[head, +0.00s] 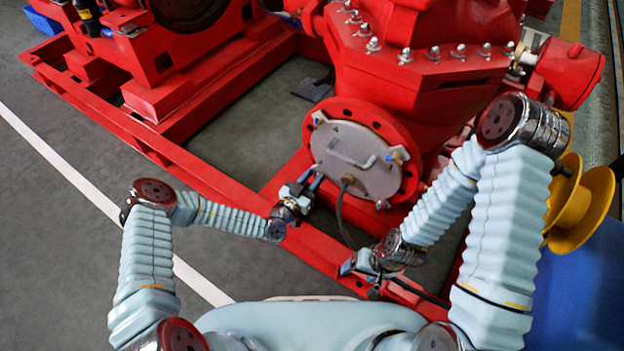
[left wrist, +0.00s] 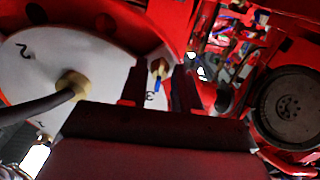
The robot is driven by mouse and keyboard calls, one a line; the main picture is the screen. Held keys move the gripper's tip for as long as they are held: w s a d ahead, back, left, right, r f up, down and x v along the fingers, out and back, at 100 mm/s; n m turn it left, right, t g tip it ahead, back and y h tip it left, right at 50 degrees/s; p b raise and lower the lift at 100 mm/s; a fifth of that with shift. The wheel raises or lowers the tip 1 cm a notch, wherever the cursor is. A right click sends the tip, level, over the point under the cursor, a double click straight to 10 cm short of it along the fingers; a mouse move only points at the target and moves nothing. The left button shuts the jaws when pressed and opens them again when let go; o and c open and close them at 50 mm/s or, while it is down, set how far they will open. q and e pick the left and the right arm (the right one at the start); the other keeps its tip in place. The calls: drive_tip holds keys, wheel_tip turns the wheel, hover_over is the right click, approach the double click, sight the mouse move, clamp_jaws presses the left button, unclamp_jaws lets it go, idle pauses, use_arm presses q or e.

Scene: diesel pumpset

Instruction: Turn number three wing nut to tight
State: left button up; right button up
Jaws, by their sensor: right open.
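The round grey cover plate (head: 355,172) is on the front of the red pump and has several wing nuts at its rim. In the left wrist view, wing nut three (left wrist: 157,72), brass with a blue wing, is next to the printed 3 on the plate (left wrist: 95,50). My left gripper (head: 316,182) is at the plate's lower left and hides that nut in the head view. In the left wrist view its fingers are apart, one on each side of the nut; I cannot tell whether they touch it. My right gripper (head: 349,267) is open and empty, below the plate.
A dark hose (head: 342,218) runs from the plate's middle downward between my grippers. A handle (head: 352,150) stands out from the plate. Red base rails (head: 318,248) lie below. A yellow spool (head: 578,205) is at the right. Grey floor is open at the left.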

use_arm(q)
clamp_jaws()
idle(0.3)
